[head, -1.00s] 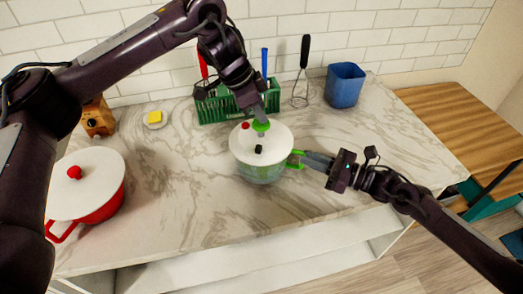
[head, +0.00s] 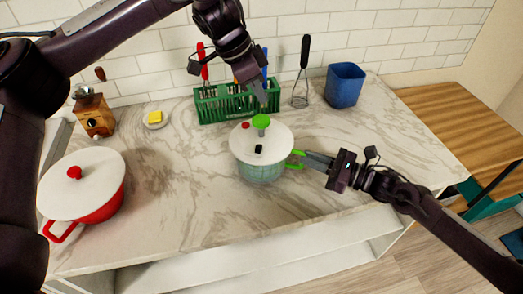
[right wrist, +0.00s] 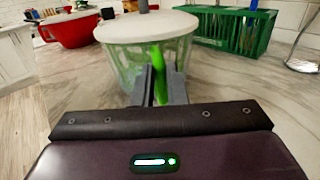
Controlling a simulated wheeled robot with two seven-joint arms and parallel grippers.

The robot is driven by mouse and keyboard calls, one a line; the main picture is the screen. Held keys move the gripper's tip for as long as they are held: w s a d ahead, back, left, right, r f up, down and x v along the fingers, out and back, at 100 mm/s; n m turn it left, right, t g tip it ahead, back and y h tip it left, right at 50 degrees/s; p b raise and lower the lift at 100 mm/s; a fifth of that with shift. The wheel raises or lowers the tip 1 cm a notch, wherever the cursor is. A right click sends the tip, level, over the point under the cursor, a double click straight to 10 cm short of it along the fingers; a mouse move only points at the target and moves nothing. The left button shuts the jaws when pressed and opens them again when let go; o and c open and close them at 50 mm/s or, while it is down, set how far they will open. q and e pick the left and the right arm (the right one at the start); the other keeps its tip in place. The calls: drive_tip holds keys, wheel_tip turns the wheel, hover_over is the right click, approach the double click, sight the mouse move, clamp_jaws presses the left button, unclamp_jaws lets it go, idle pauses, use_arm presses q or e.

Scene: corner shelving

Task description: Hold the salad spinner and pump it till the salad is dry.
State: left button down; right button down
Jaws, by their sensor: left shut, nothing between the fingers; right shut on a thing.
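The salad spinner (head: 262,172) stands upright on the counter, with a white lid (head: 242,148), a clear bowl and a green pump knob (head: 261,121) sticking up from the lid. A green basket pattern shows through the bowl; the salad itself I cannot make out. My right gripper (head: 304,160) is shut on the spinner's green side handle (head: 293,164). The right wrist view shows this handle (right wrist: 158,72) between the fingers, against the bowl (right wrist: 125,55). My left gripper (head: 262,101) is shut and empty, pointing down just above the knob, apparently apart from it.
A green utensil rack (head: 212,110) stands behind the spinner, with a whisk (head: 300,93) and a blue container (head: 345,86) to its right. A red pot (head: 100,205), a wooden grinder (head: 95,115) and a yellow block on a dish (head: 155,118) are left. The counter's front is clear.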

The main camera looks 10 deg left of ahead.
idle(0.4)
drive_tip(key=c, duration=1.4)
unclamp_jaws()
drive_tip(key=shift+d, duration=0.1)
drive_tip(key=v, duration=1.1)
drive_tip(key=shift+s+d, duration=0.1)
drive_tip(key=shift+d, duration=0.25)
